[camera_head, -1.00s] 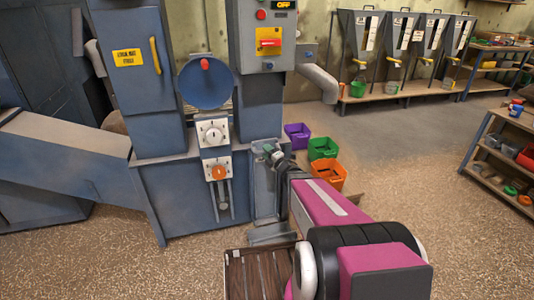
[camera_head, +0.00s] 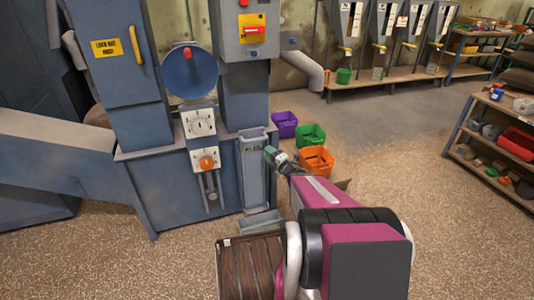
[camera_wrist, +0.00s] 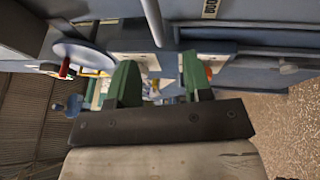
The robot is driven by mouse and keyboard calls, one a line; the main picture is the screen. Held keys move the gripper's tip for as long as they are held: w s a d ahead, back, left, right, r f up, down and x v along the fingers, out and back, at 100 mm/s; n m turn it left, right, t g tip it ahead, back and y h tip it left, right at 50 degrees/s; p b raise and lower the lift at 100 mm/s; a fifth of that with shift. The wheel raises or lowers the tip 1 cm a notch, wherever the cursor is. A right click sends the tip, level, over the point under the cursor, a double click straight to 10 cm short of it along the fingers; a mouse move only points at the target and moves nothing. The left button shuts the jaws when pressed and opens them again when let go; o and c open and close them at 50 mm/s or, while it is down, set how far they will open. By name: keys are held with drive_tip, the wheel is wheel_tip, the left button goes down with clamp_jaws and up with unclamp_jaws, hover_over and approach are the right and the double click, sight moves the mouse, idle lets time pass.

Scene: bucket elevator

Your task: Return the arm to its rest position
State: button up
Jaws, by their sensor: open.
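My arm, magenta and black, reaches from the bottom of the head view toward the blue bucket elevator (camera_head: 180,195). My gripper (camera_head: 272,155) is at its far end, beside the narrow metal chute (camera_head: 253,170) on the machine's right side. In the wrist view the two green fingers of my gripper (camera_wrist: 160,82) stand well apart, with nothing held between them. The machine's panels and the blue disc with a red knob (camera_wrist: 75,55) lie beyond the fingers. I cannot tell the exact gap between gripper and chute.
Purple (camera_head: 285,124), green (camera_head: 311,136) and orange (camera_head: 317,160) bins stand on the floor just beyond the gripper. A dark slatted crate (camera_head: 249,268) is close below my arm. A shelf rack (camera_head: 500,145) stands at right. The floor between is clear.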

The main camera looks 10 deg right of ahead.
drive_tip(key=d+f+m+g+h, duration=0.35)
drive_tip(key=m+g+h, duration=0.35)
drive_tip(key=m+h, duration=0.75)
drive_tip(key=s+a+m+g+y, duration=0.5)
drive_tip(key=s+m+g, duration=0.5)
drive_tip(key=s, duration=0.4)
drive_tip(key=shift+s+a+r, duration=0.25)
drive_tip(key=shift+a+r, duration=0.1)
drive_tip(key=shift+a, duration=0.8)
